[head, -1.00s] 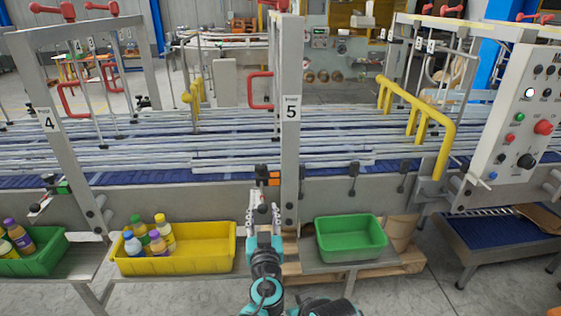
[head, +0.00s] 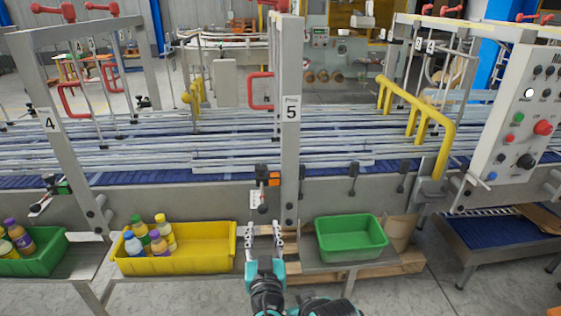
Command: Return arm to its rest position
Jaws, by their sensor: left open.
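My left gripper (head: 264,238) shows at the bottom middle of the head view. Its two fingers point away from me and are spread apart, with nothing between them. It is between the yellow bin (head: 190,262) on the left and the empty green bin (head: 350,239) on the right, in front of the conveyor frame. A small black knob (head: 263,208) under an orange block (head: 274,179) sits on the frame just beyond the fingertips, apart from them. My right gripper is not in view.
The yellow bin holds several bottles (head: 160,236) at its left end. Another green bin (head: 40,262) with bottles stands at far left. The post marked 5 (head: 290,140) rises beyond the gripper. A control panel (head: 520,115) stands at right. The floor at lower right is clear.

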